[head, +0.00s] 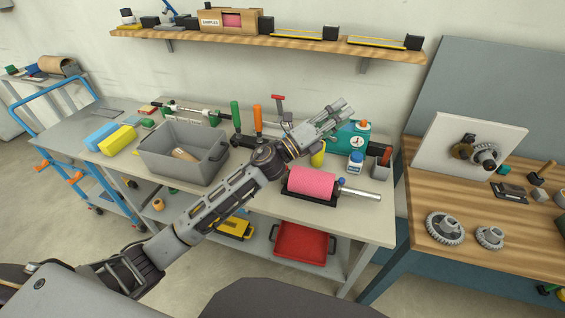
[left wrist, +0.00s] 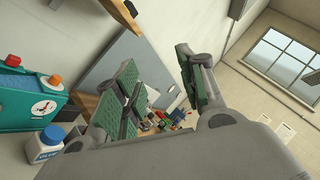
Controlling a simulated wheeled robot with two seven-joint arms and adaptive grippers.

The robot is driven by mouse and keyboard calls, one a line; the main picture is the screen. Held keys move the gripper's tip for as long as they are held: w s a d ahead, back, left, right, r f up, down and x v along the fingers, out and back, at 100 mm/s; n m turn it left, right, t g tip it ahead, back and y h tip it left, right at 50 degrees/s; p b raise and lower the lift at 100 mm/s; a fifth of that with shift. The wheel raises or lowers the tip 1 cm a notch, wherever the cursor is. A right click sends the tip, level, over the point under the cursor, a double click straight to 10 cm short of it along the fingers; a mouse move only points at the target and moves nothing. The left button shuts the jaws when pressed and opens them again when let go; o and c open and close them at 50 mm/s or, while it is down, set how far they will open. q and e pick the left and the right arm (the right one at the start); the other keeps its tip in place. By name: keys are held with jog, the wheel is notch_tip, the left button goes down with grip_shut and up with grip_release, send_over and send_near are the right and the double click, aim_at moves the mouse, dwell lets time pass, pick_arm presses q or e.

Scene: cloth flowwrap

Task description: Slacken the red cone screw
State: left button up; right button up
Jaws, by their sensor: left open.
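My left gripper (head: 343,110) reaches across the bench from the lower left, its fingers over the teal device at the back right. In the left wrist view its two green-padded fingers (left wrist: 158,62) are spread, with nothing held between them. A red T-shaped handle (head: 278,98) stands upright behind my wrist. I cannot tell whether it is the red cone screw, and no cone shape is clear. A rod with green end pieces (head: 190,111) lies along the back of the bench. A pink roll (head: 311,183) sits on a metal shaft (head: 360,192) in a dark holder. My right gripper is not in view.
The teal device (head: 347,138) shows orange and red knobs; a white bottle (head: 355,163) stands before it. A grey bin (head: 184,160) and green (head: 236,115) and orange (head: 257,118) handles stand left of my gripper. A wooden shelf (head: 300,43) hangs above.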

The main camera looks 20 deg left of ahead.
pick_arm(q)
jog(key=s+d+f+m+g+h, duration=0.2)
jog(key=d+m+g, duration=0.2)
jog(key=m+g, duration=0.85)
jog(key=w+a+f+m+g+y, duration=0.1)
jog(key=a+f+m+g+y, duration=0.1)
jog(key=a+f+m+y, duration=0.6)
jog(key=w+a+m+y, duration=0.1)
jog(key=a+y, duration=0.2)
jog(key=a, duration=0.5)
jog(key=w+a+r+m+g+y, duration=0.1)
jog(key=a+y, duration=0.2)
jog(key=a, duration=0.5)
jog(key=shift+w+a+r, duration=0.15)
jog(key=shift+a, duration=0.15)
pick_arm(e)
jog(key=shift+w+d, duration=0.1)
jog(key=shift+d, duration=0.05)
